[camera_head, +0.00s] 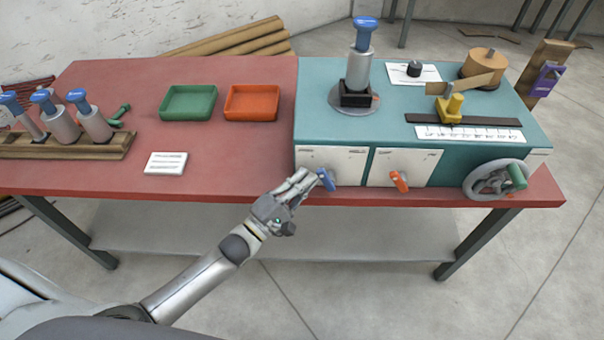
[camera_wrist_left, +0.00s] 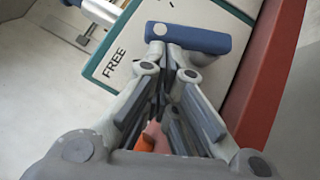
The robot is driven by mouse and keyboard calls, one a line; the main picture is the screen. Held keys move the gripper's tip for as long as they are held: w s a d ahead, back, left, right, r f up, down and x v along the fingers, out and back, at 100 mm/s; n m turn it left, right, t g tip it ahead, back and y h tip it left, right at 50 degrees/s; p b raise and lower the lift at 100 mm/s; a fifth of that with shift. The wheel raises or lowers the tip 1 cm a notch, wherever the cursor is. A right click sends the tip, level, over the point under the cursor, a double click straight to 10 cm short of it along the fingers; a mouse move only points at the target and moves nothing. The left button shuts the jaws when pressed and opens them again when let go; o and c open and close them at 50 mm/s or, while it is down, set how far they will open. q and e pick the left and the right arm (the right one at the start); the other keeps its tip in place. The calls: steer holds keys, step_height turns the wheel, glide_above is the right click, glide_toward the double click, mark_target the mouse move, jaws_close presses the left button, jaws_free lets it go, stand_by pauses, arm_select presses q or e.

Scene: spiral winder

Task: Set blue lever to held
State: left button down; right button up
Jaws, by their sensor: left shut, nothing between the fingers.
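The blue lever (camera_head: 326,180) is on a white panel (camera_head: 345,166) on the front of the teal machine, left of the orange lever (camera_head: 399,181). In the left wrist view the blue lever (camera_wrist_left: 188,38) lies just beyond my fingertips, and the word FREE (camera_wrist_left: 114,64) shows on the panel beside it. My left gripper (camera_head: 308,178) is shut and empty, with its tips at or very near the lever's left side. I cannot tell whether they touch. In the left wrist view the gripper (camera_wrist_left: 167,58) covers part of the space below the lever. My right gripper is not in view.
A handwheel (camera_head: 496,179) is at the machine's front right. A spindle with a blue top (camera_head: 362,60) stands on the machine. The red table (camera_head: 225,155) holds a green tray (camera_head: 188,118), an orange tray (camera_head: 277,116) and a white card (camera_head: 166,163). Space before the table is clear.

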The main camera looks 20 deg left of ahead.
mark_target(319, 171)
arm_select(q)
steer(key=d+r+m+g+p, duration=0.1)
steer(key=p, duration=0.3)
steer(key=d+r+m+g+p, duration=0.2)
steer(key=p, duration=0.2)
steer(key=shift+w+r+y, duration=0.2)
steer(key=shift+w+y, duration=0.2)
steer(key=shift+w+d+r, duration=0.15)
steer(key=shift+d, duration=0.4)
steer(key=shift+w+d+r, duration=0.1)
steer(key=shift+w+d, duration=0.05)
steer(key=shift+d, duration=0.5)
steer(key=shift+r, duration=0.15)
